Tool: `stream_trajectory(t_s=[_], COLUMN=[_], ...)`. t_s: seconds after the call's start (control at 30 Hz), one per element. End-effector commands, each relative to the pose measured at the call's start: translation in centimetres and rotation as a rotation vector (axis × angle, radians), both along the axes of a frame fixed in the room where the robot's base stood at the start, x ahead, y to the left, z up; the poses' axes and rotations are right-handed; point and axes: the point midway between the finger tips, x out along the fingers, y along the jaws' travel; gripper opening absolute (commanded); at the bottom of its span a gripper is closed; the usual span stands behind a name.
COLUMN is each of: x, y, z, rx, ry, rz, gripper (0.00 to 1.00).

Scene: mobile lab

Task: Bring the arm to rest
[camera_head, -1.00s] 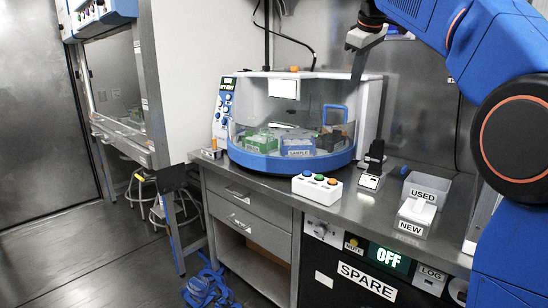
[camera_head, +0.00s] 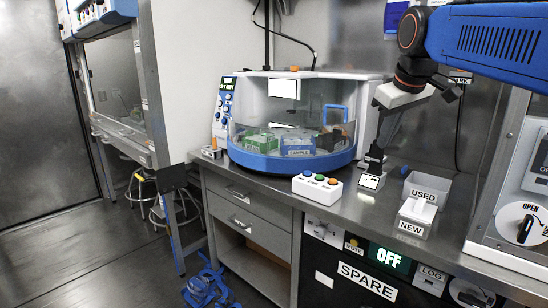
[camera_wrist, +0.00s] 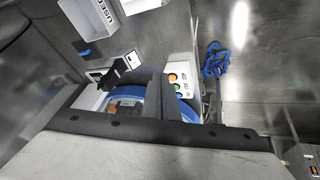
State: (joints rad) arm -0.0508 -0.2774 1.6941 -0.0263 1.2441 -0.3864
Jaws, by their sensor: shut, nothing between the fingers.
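My arm (camera_head: 490,45) is blue and reaches in from the upper right in the head view. My gripper (camera_head: 378,145) hangs from its end with the fingers pointing down and slightly left. The fingers look shut and empty. In the head view they overlap a small black-and-white stand device (camera_head: 371,180) on the bench; I cannot tell the gap between them. In the wrist view my gripper (camera_wrist: 158,80) shows as two grey fingers close together, with the domed machine's blue base (camera_wrist: 142,106) behind them.
The domed machine (camera_head: 290,163) stands left of my gripper on the steel bench. A button box (camera_head: 317,187), a USED bin (camera_head: 427,190) and a NEW box (camera_head: 411,228) are along the bench front. A panel with an OPEN knob (camera_head: 524,228) stands at right.

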Motion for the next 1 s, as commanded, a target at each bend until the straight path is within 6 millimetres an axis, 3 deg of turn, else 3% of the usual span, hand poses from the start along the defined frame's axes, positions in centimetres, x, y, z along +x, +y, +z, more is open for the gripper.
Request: stream_trajectory(t_s=[0.03,0.37,0.6,0.8,1.0], x=[-1.9,-12.5,-20.1,-24.4,-25.8], y=[-0.2,-1.2,-1.6,-1.7,-1.8], z=[-1.5,-12.6,-21.9,-27.8,-29.8], rx=[0.012,0.092,0.147,0.179,0.190], ry=[0.005,0.032,0.051,0.062,0.066], rz=[-0.023,-0.183,-0.299,-0.369,-0.394], gripper=[0.00,0.00,0.00,0.00,0.00])
